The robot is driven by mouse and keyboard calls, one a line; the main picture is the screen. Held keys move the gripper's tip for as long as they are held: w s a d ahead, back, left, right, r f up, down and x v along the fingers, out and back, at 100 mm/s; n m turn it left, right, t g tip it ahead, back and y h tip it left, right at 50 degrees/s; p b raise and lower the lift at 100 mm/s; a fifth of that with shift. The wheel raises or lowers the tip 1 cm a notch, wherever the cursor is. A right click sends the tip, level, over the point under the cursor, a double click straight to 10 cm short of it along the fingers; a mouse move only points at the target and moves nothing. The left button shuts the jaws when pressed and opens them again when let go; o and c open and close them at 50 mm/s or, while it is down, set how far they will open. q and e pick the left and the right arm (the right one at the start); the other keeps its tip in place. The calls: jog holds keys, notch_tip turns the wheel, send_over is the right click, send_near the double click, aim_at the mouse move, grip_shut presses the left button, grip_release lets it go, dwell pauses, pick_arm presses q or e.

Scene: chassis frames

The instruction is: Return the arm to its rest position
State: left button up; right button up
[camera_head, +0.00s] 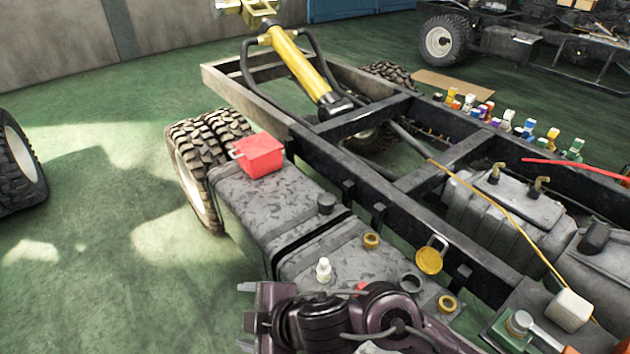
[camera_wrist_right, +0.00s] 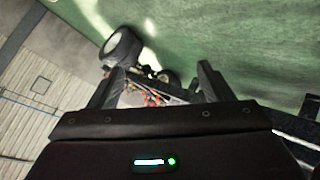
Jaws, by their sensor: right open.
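My right arm (camera_head: 375,318) comes in at the bottom of the head view, dark purple and bent, in front of the grey tanks. Its gripper (camera_head: 248,316) points left, with its fingers apart and nothing seen between them. In the right wrist view the two dark fingers of the gripper (camera_wrist_right: 158,85) stand wide apart. The gap between them is empty, and distant clutter and green floor show behind it. My left gripper is not in view.
The chassis frame (camera_head: 345,165) runs diagonally across the head view. A grey tank (camera_head: 265,205) with a red box (camera_head: 259,156) on it lies beyond my gripper. Loose caps and a white block (camera_head: 569,310) are near the arm. The green floor (camera_head: 110,270) at left is open.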

jog(key=w+d+m+t+h, duration=0.3)
jog(key=w+d+m+h, duration=0.1)
jog(key=d+m, duration=0.8)
jog(key=s+d+f+m+g+h, duration=0.25)
jog(key=s+d+f, duration=0.2)
jog(key=d, duration=0.45)
jog(key=s+d+f+m+g+h, duration=0.2)
jog(key=s+d+f+m, duration=0.3)
jog(key=d, duration=0.5)
notch_tip(320, 180, down, 27)
jog(key=s+n+g, duration=0.1)
jog(key=s+g, duration=0.1)
jog(key=s+d+f, duration=0.3)
jog(key=s+f, duration=1.6)
jog(key=s, duration=0.1)
jog(key=shift+g, duration=0.35)
